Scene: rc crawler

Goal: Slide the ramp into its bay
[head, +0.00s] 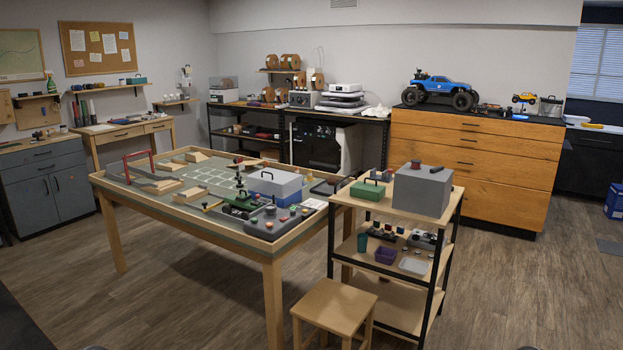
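A wooden table (190,223) with a raised rim holds a small course on a grey-green top. Several pale wooden wedge or block pieces lie on it: one near the back (197,156), one at the left (172,166) and one nearer the front (190,194). A grey sloped piece (158,185) lies by a red arch (139,167) at the left end. I cannot tell which piece is the ramp, and no bay is clearly recognisable at this distance. Neither of my grippers is in view.
The wooden floor (165,305) in front is clear.

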